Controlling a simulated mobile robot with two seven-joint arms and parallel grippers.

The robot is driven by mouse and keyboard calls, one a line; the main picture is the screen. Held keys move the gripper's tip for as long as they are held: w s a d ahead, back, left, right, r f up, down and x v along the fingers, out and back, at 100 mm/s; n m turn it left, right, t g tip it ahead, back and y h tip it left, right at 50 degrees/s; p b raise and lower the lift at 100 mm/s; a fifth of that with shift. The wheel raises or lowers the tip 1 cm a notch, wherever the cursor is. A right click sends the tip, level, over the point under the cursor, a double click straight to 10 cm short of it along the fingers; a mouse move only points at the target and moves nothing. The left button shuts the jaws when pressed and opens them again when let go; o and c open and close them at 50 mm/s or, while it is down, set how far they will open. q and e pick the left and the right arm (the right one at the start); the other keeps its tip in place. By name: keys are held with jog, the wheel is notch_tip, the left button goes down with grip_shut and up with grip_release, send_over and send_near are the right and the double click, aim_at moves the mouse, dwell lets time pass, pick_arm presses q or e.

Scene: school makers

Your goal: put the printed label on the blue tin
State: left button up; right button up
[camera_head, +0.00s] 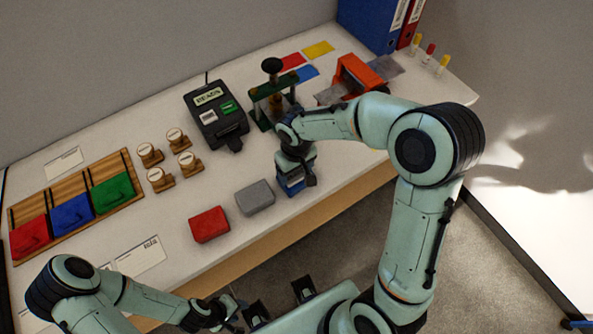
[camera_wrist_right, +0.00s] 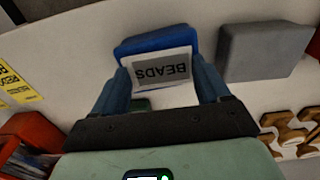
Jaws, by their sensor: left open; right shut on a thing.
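The blue tin (camera_head: 291,187) stands at the table's front edge, right of a grey tin, partly hidden under my right gripper (camera_head: 299,155). In the right wrist view the blue tin (camera_wrist_right: 158,40) lies just beyond my right fingers (camera_wrist_right: 165,90). The printed label (camera_wrist_right: 160,70), white with a grey panel reading BEADS, is held between these fingers and overlaps the tin's near side in the picture. I cannot tell whether label and tin touch. My left gripper (camera_head: 232,312) is open and empty at the bottom of the head view, off the table's front.
The grey tin (camera_head: 255,197) and a red tin (camera_head: 209,224) stand left of the blue tin. A label printer (camera_head: 216,115), several wooden stamps (camera_head: 160,179) and a green press (camera_head: 261,112) sit behind. A wooden rack (camera_head: 125,200) holds red, blue and green containers at left.

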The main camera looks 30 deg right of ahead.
aim_at(295, 173)
pick_arm(q)
jog(key=shift+f, duration=0.15)
pick_arm(e)
jog(key=o, duration=1)
jog(key=shift+s+d+f, duration=0.1)
jog(key=shift+s+f, duration=0.1)
jog(key=shift+f, duration=0.25)
jog(key=shift+s+d+f, duration=0.1)
jog(key=shift+s+f, duration=0.1)
jog(key=shift+f, duration=0.2)
jog(key=shift+r+p, duration=0.3)
jog(key=shift+r, duration=0.05)
jog(key=r, duration=0.2)
jog(key=w+r+p, duration=0.1)
jog(key=r, duration=0.1)
jog(key=shift+w+a+r, duration=0.15)
jog(key=shift+w+r, duration=0.05)
jog(key=shift+r, duration=0.05)
pick_arm(q)
jog(key=w+r, duration=0.2)
jog(key=r, duration=0.1)
jog(key=shift+p, duration=0.4)
pick_arm(e)
jog(key=r, duration=0.8)
jog(key=shift+s+a+r, duration=0.1)
jog(key=shift+s+r, duration=0.15)
jog(key=shift+s, duration=0.05)
